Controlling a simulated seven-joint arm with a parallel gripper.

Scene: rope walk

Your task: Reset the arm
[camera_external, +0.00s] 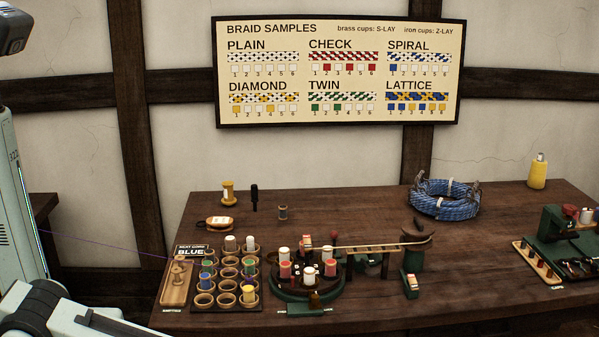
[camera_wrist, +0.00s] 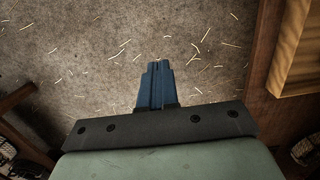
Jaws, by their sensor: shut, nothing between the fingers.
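My gripper (camera_wrist: 160,68) shows in the wrist view with its blue fingers together and nothing between them. It points at a grey floor with scattered straw-like bits, apart from everything there. In the external view my arm stands at the left edge, left of the table, and the gripper's fingers are not visible. The dark wooden table (camera_external: 340,222) has its bobbins and braiding gear on it, all away from my arm.
A rack of cups with bobbins (camera_external: 228,272) and a round green braiding stand (camera_external: 307,285) sit at the table's front. A green machine (camera_external: 565,235) is at right. A sample board (camera_external: 340,72) hangs on the wall.

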